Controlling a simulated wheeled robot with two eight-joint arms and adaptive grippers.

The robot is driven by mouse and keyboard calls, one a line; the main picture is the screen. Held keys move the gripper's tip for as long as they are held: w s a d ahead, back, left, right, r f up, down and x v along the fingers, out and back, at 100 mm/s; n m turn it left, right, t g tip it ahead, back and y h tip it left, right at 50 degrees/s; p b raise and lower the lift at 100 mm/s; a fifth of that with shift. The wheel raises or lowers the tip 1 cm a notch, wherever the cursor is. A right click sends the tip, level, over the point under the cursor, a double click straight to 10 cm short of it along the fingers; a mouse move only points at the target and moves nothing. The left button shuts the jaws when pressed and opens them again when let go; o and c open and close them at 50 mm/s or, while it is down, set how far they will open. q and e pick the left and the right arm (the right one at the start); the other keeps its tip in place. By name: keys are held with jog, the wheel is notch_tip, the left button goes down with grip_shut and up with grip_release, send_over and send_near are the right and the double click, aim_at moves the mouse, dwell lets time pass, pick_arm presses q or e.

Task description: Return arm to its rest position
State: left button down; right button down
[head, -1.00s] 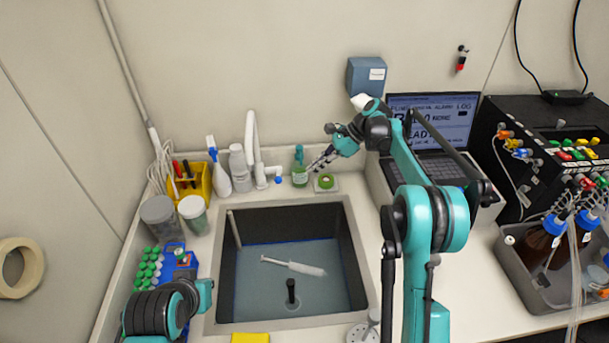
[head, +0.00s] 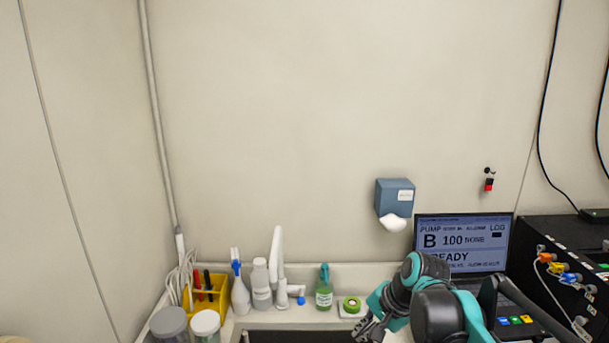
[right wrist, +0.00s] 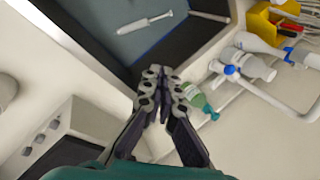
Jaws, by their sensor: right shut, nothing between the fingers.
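My right arm comes in from the lower right, mostly cut off by the bottom of the head view. My left gripper is not in the head view.
A laptop (head: 463,243) stands behind my right arm, with a black device (head: 565,260) to its right. The sink (right wrist: 150,32) holds a white tool (right wrist: 145,22).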

jog(key=s+d+f+n+t+h+b, duration=0.1)
jog(key=s+f+n, duration=0.3)
jog(key=s, duration=0.4)
jog(key=s+d+f+n+t+h+b, duration=0.1)
jog(key=s+d+f+n+t+h, duration=0.1)
jog(key=s+f+n, duration=0.3)
jog(key=s+d+f, duration=0.1)
jog(key=s, duration=0.3)
jog(key=shift+s+d+f+t+h+b, duration=0.15)
jog(key=shift+d+f+t+h+b, duration=0.15)
jog(key=shift+d+t, duration=0.1)
